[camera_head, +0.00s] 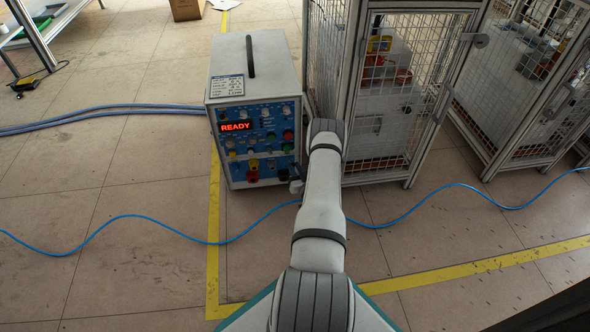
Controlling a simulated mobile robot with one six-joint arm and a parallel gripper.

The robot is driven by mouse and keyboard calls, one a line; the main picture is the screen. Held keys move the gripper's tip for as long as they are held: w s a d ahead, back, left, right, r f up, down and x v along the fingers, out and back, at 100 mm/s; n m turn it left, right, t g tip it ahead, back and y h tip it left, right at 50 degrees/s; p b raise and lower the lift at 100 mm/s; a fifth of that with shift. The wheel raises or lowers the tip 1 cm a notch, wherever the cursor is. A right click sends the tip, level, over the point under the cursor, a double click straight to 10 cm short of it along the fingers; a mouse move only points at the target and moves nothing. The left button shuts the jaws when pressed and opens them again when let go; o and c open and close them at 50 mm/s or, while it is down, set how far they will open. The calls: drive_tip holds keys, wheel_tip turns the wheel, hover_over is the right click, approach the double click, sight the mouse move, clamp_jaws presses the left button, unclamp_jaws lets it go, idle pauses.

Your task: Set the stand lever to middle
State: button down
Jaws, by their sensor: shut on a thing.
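The induction heater (262,132) is a grey box with a black top handle and a blue front panel. Its red display reads READY. Knobs, buttons and connectors in several colours cover the panel. My arm reaches forward from the bottom middle. My gripper (293,182) is small and dark in this view, at the lower right corner of the panel. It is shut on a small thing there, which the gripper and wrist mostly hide. I cannot make out the stand lever or its position.
A mesh cage (385,100) stands close to the right of the heater and my arm. A second cage (530,80) is farther right. A blue cable (110,222) crosses the floor in front. Thick blue hoses (90,118) run left from the heater. The floor at left is mostly clear.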

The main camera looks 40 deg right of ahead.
drive_tip(key=c, duration=1.6)
unclamp_jaws()
drive_tip(key=p+v, duration=0.3)
drive_tip(key=v, duration=0.4)
drive_tip(key=shift+s+a, duration=0.15)
drive_tip(key=shift+s, duration=0.2)
